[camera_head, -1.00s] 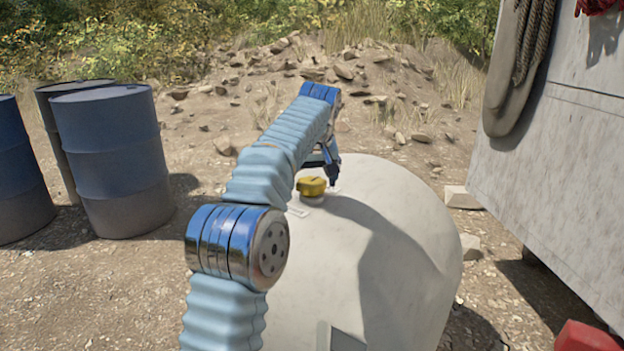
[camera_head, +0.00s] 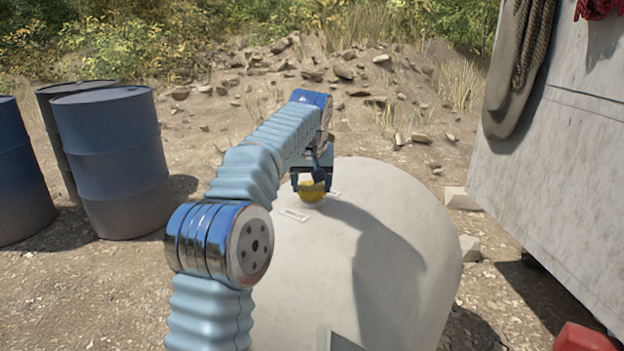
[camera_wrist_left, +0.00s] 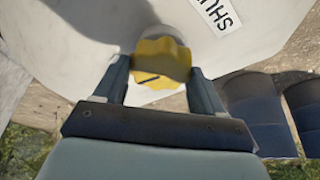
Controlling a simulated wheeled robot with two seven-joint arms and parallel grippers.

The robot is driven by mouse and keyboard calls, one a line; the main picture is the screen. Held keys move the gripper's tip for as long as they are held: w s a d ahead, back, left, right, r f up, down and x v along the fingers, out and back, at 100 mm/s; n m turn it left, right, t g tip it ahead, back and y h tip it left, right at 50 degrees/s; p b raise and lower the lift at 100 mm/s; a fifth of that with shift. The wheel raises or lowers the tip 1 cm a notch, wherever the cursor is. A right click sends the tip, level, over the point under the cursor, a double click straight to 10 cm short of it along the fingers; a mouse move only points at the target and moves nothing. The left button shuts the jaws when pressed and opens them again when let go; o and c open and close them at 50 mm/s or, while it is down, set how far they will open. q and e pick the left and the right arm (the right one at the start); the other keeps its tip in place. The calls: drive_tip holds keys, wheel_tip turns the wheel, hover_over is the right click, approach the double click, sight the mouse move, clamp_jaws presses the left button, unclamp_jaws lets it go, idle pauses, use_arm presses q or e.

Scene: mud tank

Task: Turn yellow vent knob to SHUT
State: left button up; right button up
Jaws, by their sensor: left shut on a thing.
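The yellow vent knob (camera_head: 311,192) sits on top of the pale rounded tank (camera_head: 400,220). My left gripper (camera_head: 311,186) reaches down over the knob from above and is shut on it. In the left wrist view the scalloped knob (camera_wrist_left: 161,62) lies between the two fingers (camera_wrist_left: 160,75), with a dark line mark on its face. A white label reading SHUT (camera_wrist_left: 217,12) is beside the knob, upside down in that view. In the head view, white label plates lie by the knob, too small to read. My right gripper is not in view.
Blue drums (camera_head: 112,150) stand at the left. A grey concrete-like wall (camera_head: 560,160) with hanging rope (camera_head: 533,45) is at the right. A red object (camera_head: 585,338) shows at the lower right corner. The air above the tank's right side is clear.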

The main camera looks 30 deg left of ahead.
use_arm(q)
drive_tip(key=m+p, duration=0.1)
drive_tip(key=m+h, duration=0.1)
drive_tip(key=shift+a+r+m+t+p, duration=0.2)
drive_tip(key=shift+m+t+p, duration=0.1)
drive_tip(key=shift+m+p, duration=0.1)
drive_tip(key=m+h+p, duration=0.1)
drive_tip(key=m, duration=0.1)
drive_tip(key=shift+m, duration=0.4)
drive_tip(key=m+h, duration=0.1)
drive_tip(key=m, duration=0.1)
drive_tip(key=m+h, duration=0.1)
drive_tip(key=m, duration=0.2)
drive_tip(key=shift+a+f, duration=0.15)
drive_tip(key=shift+a, duration=0.05)
drive_tip(key=m+h, duration=0.1)
drive_tip(key=m, duration=0.1)
drive_tip(key=m+g, duration=0.1)
drive_tip(key=m, duration=0.2)
drive_tip(key=shift+w+h, duration=0.15)
drive_tip(key=shift+h, duration=0.25)
drive_tip(key=shift+m+g, duration=0.3)
drive_tip(key=shift+m, duration=0.2)
drive_tip(key=o, duration=1)
drive_tip(key=shift+o, duration=0.2)
